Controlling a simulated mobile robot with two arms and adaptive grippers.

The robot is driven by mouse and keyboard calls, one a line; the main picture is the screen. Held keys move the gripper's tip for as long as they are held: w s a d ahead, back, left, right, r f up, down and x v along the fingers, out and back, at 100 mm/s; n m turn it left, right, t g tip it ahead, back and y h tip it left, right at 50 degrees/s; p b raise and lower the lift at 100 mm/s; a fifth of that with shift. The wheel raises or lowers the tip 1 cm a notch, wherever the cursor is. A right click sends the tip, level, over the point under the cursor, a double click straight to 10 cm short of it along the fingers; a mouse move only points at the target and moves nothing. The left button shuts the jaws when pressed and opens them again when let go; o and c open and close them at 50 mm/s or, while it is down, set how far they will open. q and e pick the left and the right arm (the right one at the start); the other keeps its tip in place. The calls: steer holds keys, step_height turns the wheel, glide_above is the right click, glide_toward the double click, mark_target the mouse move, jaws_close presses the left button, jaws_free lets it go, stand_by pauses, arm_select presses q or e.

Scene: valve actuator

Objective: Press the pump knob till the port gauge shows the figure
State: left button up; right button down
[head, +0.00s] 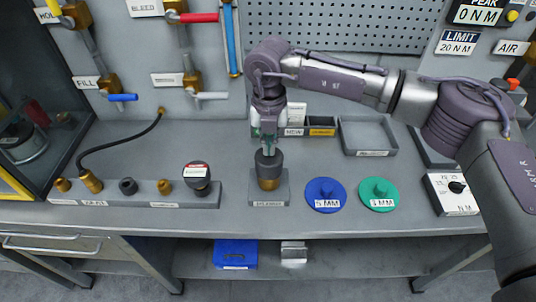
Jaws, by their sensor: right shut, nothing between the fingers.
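My right gripper (268,150) points down and is shut with nothing held. Its tips are at the top of a dark round knob (268,160) on a brass body, fixed to a small grey labelled block (283,188). I cannot tell whether the tips touch the knob, or for certain that it is the pump knob. A dark round fitting with a red and white label (196,171), perhaps the port gauge, stands on the right end of a grey manifold bar (147,199). I cannot read a figure on it. My left gripper is not in view.
A blue disc (325,203) marked 5 MM and a green disc (379,205) lie right of the knob. A grey tray (368,151) and a dial box (437,207) are further right.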

mark_target(269, 163)
steer(key=shift+f+b, duration=2.5)
steer(key=shift+f, duration=0.7)
steer(key=shift+r+p, duration=1.4)
steer(key=shift+r, duration=2.25)
